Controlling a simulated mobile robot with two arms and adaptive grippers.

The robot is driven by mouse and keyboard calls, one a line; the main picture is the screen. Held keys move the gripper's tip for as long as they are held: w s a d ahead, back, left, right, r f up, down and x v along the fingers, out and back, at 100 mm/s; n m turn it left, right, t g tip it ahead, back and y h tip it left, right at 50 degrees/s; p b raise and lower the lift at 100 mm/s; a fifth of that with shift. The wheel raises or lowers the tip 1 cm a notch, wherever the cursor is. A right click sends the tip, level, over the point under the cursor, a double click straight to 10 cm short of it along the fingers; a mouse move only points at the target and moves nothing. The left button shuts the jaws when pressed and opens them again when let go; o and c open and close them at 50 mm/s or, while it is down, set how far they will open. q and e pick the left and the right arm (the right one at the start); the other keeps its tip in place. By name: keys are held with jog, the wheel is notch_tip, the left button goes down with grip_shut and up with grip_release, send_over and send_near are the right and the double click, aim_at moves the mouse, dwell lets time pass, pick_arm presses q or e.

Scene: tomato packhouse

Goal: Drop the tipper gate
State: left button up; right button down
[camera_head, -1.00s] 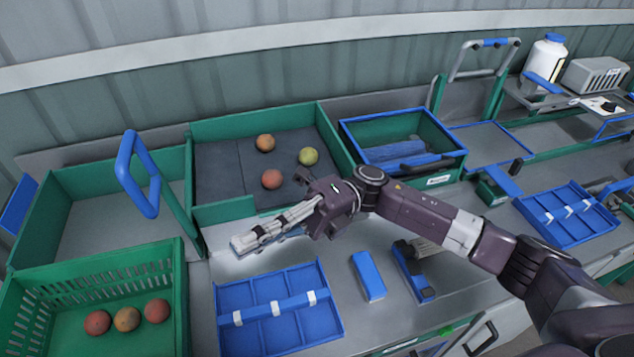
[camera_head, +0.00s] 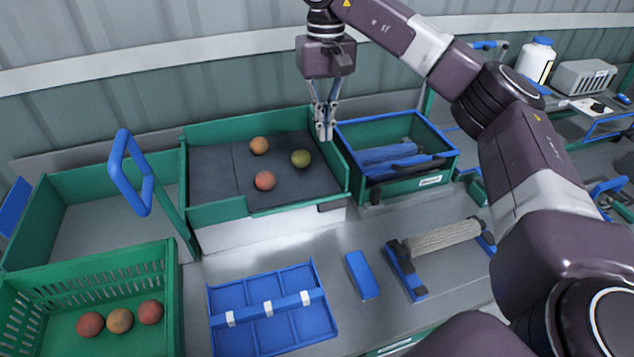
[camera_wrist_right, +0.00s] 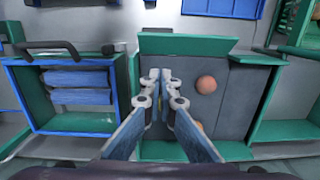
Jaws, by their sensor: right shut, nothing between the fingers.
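The tipper is a green-walled box with a dark mat (camera_head: 215,172), and three tomatoes lie on it: an orange one (camera_head: 259,145), a reddish one (camera_head: 265,181) and a greenish one (camera_head: 301,158). A raised green panel (camera_head: 218,211) stands at its front left; the front edge to its right is lower. I cannot tell for sure which panel is the gate. My right gripper (camera_head: 324,136) points down, shut and empty, at the tipper's right wall (camera_head: 336,158). In the right wrist view its fingertips (camera_wrist_right: 161,76) are beside that wall, apart from the tomatoes. My left gripper is out of view.
A blue-rimmed green bin (camera_head: 430,184) stands right of the tipper. A blue loop handle (camera_head: 128,172) rises at the left. A green crate (camera_head: 172,283) with tomatoes, a blue divided tray (camera_head: 270,338), a blue block (camera_head: 362,275) and a roller (camera_head: 440,238) occupy the front bench.

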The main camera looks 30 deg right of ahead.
jog(key=p, duration=0.4)
send_over(329, 195)
notch_tip(329, 195, down, 12)
jog(key=shift+a+r, duration=0.1)
jog(key=shift+r, duration=0.15)
jog(key=shift+s+a+f+p, duration=0.1)
jog(key=shift+s+f+p, duration=0.25)
jog(key=shift+s+f, duration=0.05)
jog(key=shift+f, duration=0.1)
